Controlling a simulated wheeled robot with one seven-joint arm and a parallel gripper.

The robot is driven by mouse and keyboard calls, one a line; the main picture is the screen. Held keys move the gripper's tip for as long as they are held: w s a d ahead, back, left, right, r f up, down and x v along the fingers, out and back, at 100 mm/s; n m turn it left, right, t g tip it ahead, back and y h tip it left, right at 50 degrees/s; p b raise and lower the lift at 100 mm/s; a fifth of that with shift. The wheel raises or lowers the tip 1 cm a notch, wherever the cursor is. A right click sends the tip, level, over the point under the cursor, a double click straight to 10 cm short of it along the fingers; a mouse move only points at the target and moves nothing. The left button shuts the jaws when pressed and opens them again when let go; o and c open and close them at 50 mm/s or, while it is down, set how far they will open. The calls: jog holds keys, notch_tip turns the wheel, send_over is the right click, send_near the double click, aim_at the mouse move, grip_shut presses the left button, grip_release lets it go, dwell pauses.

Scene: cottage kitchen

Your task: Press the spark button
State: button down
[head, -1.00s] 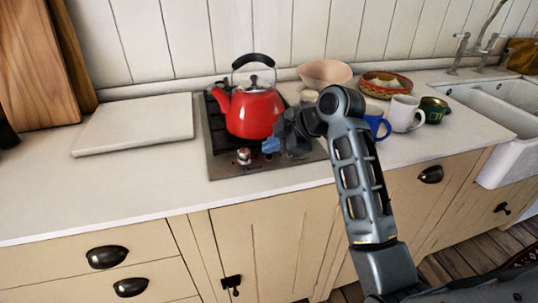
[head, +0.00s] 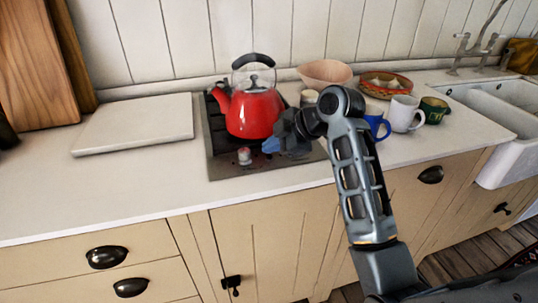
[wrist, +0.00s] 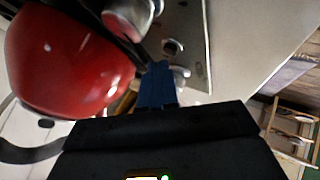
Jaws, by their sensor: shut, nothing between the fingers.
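The hob (head: 222,170) is a dark plate set in the counter, with a silver control knob (head: 245,155) at its front; a knob also shows large in the wrist view (wrist: 130,14). A small round fitting with a dark ring (wrist: 173,47), possibly the spark button, is on the plate just beyond the fingertips. My gripper (head: 270,146) is shut and empty, its blue fingers low over the hob, right of the knob. In the wrist view the fingers (wrist: 158,68) point toward the fitting; contact cannot be told. Another shiny round part (wrist: 181,72) is partly behind them.
A red kettle (head: 254,112) stands on the hob close behind my gripper. A blue mug (head: 377,128), white mug (head: 404,113), green mug (head: 434,110), bowl (head: 325,73) and basket (head: 386,84) stand to the right. A pale board (head: 135,124) lies left.

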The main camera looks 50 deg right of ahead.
jog(key=shift+f, duration=0.1)
dwell(0.3)
jog(key=shift+f, duration=0.35)
jog(key=shift+r, duration=0.15)
jog(key=shift+r+p, duration=0.3)
dwell(0.4)
notch_tip(320, 180, up, 6)
jog(key=p, duration=0.5)
dwell(0.9)
